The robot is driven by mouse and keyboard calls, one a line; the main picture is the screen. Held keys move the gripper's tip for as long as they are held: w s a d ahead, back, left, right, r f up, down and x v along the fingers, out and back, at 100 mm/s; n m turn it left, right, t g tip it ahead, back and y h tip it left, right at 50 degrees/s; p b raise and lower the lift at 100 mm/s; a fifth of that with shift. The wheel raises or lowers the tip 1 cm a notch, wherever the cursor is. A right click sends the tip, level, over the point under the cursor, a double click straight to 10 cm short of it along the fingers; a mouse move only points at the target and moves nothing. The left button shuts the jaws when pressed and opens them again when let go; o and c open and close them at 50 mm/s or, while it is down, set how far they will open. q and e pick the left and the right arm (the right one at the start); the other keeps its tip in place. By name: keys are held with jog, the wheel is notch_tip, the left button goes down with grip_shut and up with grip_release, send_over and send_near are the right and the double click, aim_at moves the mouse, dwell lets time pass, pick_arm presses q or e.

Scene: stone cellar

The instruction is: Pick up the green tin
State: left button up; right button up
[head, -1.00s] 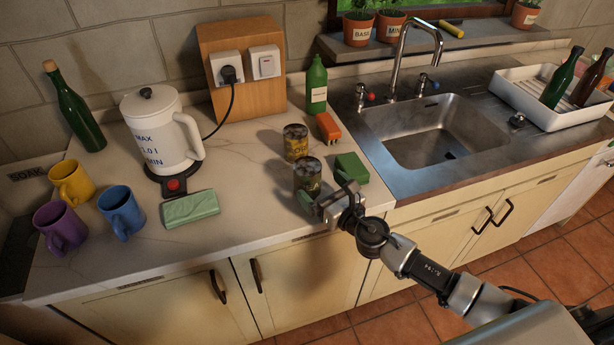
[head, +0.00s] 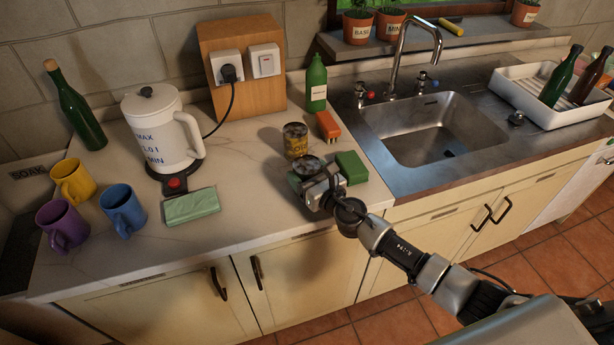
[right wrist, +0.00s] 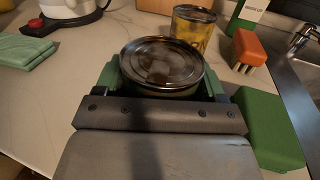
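The green tin (head: 299,184) stands upright on the counter near its front edge, with a greyish round lid. Its lid (right wrist: 160,62) fills the middle of the right wrist view, with a strip of green side below the rim. My right gripper (head: 318,185) is at the tin, with one finger (right wrist: 107,76) to its left and the other (right wrist: 213,78) to its right. The fingers look open around the tin, with dark gaps near the palm; whether either touches it is unclear. The tin's lower part is hidden by the gripper. My left gripper is out of view.
A yellow tin (head: 296,141) stands just behind. A green block (head: 351,167) lies close right of the gripper, and an orange brush (head: 328,126) lies beyond it. The sink (head: 430,130) is further right. Counter toward the green cloth (head: 191,207) is clear.

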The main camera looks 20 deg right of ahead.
jog(key=shift+c, duration=1.1)
